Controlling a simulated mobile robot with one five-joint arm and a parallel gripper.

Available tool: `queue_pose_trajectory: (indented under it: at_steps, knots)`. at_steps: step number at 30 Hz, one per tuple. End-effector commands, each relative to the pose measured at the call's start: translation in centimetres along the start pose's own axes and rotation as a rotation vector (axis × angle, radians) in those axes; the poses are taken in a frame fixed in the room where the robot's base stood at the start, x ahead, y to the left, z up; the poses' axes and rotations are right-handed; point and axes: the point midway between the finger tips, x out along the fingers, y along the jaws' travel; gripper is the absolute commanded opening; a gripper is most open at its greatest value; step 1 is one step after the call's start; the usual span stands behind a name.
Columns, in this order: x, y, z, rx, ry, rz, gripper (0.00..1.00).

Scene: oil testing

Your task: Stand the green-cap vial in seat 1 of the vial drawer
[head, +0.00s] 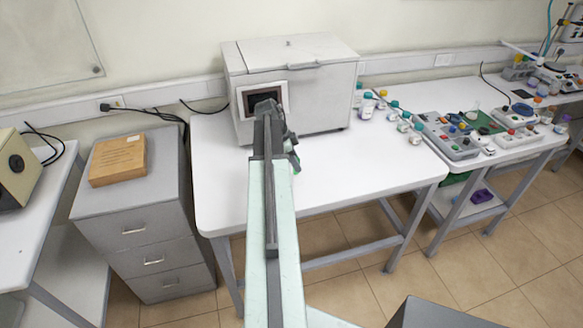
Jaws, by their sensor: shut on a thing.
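My gripper (293,160) is at the far end of my outstretched arm, over the white table in front of the grey-white machine. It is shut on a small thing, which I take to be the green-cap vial. A little green shows at the jaws, but the arm and jaws hide most of it, and I cannot tell its tilt. I cannot make out the vial drawer or seat 1. The machine (305,95) is a box with a lid on top and a small dark screen (255,97) at its front left.
Several small capped vials (394,114), some with teal caps, stand on the table right of the machine. A control box with buttons (447,135) is farther right. A cabinet (150,240) with a brown box (118,160) stands left. The table front (370,170) is clear.

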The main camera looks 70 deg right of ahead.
Motion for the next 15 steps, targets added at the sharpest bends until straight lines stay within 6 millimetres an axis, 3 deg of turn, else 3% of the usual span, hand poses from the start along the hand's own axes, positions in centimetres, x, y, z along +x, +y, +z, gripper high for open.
queue_pose_trajectory:
  at_steps: [2, 7, 15]
  knots:
    - [0.3, -1.1, -0.2, 0.001, 0.000, 0.000, 0.00]
    - [3.9, -0.8, 0.8, 0.006, 0.000, 0.002, 0.00]
    - [3.4, -0.8, 1.2, -0.001, 0.000, 0.000, 0.00]
